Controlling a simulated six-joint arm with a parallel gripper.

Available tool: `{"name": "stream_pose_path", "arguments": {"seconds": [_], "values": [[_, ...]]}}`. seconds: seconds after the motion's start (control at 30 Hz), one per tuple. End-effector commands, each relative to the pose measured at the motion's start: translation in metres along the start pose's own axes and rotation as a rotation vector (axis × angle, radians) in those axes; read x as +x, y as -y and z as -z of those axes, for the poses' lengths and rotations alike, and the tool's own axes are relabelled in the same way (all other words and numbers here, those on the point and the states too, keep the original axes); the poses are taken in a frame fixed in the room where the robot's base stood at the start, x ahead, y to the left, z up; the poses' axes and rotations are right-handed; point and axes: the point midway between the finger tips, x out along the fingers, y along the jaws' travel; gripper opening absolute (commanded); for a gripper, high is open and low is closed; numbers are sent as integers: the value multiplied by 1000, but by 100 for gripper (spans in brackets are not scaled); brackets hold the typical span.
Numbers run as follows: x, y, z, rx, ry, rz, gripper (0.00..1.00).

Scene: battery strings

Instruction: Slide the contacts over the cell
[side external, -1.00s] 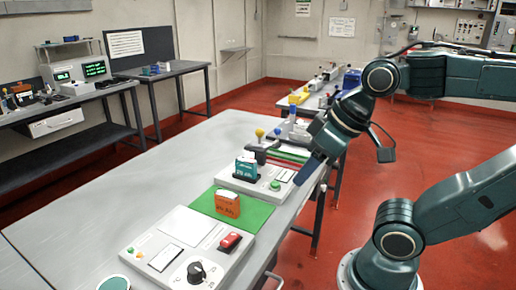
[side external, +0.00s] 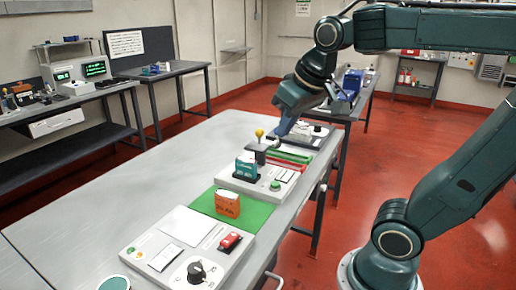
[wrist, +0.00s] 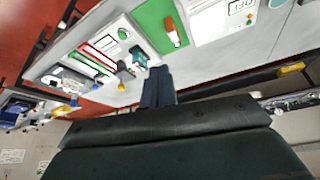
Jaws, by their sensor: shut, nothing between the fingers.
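A teal cell (side external: 246,167) stands upright in a white fixture (side external: 240,184) on the table. It also shows in the wrist view (wrist: 140,57). A dark grey contact slider (side external: 260,153) with a yellow ball knob (side external: 259,133) stands at the far side of the cell. In the wrist view the slider (wrist: 124,73) looks apart from the cell by a small gap. My gripper (side external: 278,141) is shut and empty, pointing down just right of the knob in the side view; the depth between them is unclear. In the wrist view its fingers (wrist: 158,88) are together, not touching the slider.
An orange cell (side external: 228,204) stands on a green mat (side external: 262,212) nearer the camera. A panel with a black dial (side external: 196,272) and red switch (side external: 230,241) lies in front. Red and green strips (side external: 291,156) lie behind the fixture. The table's left side is clear.

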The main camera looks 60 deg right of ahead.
Motion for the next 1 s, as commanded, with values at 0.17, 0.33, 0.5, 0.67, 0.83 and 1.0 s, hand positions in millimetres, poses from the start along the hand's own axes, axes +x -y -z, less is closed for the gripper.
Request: {"name": "stream_pose_path", "arguments": {"seconds": [0.17, 0.33, 0.5, 0.67, 0.83, 1.0], "values": [[5, -19, 47, 130, 18, -64, 0], [14, -40, 88, 251, 34, -122, 0], [27, -64, 125, 374, 48, -177, 0], [44, -89, 156, 491, 59, -228, 0], [66, -118, 183, 617, 70, -281, 0], [90, -149, 206, 742, 81, -331, 0]]}}
